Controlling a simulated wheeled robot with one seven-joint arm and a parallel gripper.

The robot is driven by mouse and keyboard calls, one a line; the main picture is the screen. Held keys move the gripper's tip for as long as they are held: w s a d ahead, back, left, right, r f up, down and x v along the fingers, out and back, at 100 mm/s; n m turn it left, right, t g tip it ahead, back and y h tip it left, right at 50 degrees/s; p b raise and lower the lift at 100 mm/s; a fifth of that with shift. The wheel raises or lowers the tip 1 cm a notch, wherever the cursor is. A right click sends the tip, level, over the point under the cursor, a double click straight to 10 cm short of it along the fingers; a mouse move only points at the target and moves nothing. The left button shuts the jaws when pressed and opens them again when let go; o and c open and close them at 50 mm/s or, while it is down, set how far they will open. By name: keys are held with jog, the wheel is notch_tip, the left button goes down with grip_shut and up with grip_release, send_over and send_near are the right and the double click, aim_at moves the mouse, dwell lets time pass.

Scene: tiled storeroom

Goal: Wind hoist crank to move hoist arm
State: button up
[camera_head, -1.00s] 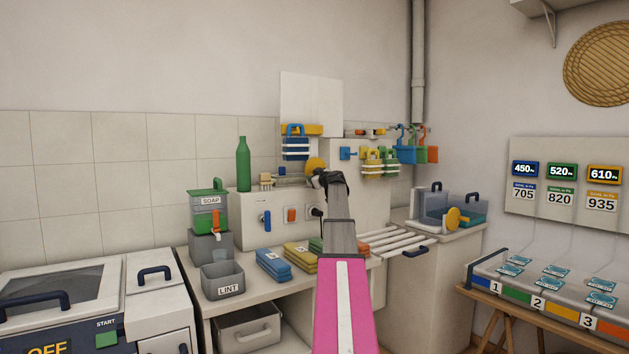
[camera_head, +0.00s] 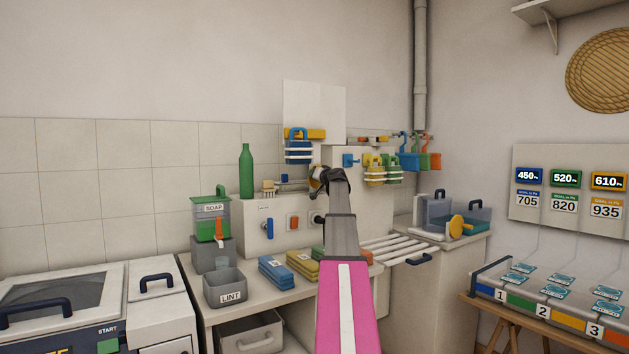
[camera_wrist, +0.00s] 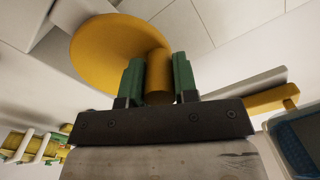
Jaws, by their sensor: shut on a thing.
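The yellow crank disc shows large in the wrist view (camera_wrist: 112,48), with a stubby yellow knob (camera_wrist: 159,72) standing out from it. My gripper (camera_wrist: 158,82) has its two green fingers on either side of this knob, shut on it. In the head view, my dark gripper (camera_head: 322,184) covers most of the crank (camera_head: 316,173) at the wall-side unit; only a yellow part shows.
Folded cloths (camera_head: 276,273) and a LINT bin (camera_head: 225,287) lie on the counter below. A white slatted rack (camera_head: 395,248) juts out at right.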

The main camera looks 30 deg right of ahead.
jog(key=r+m, duration=0.1)
jog(key=m, duration=0.1)
jog(key=d+r+m, duration=0.1)
jog(key=m, duration=0.1)
jog(key=shift+m, duration=0.3)
jog(key=shift+w+d+r+m, duration=0.1)
jog(key=shift+d+r+m, duration=0.15)
jog(key=shift+m, duration=0.65)
jog(key=shift+d+r+m, duration=0.15)
jog(key=shift+d+m, duration=0.1)
jog(key=shift+m, duration=0.65)
jog(key=o, duration=0.9)
jog(key=s, duration=0.7)
jog(key=s+d, duration=0.1)
jog(key=s, duration=0.3)
jog(key=shift+w, duration=0.1)
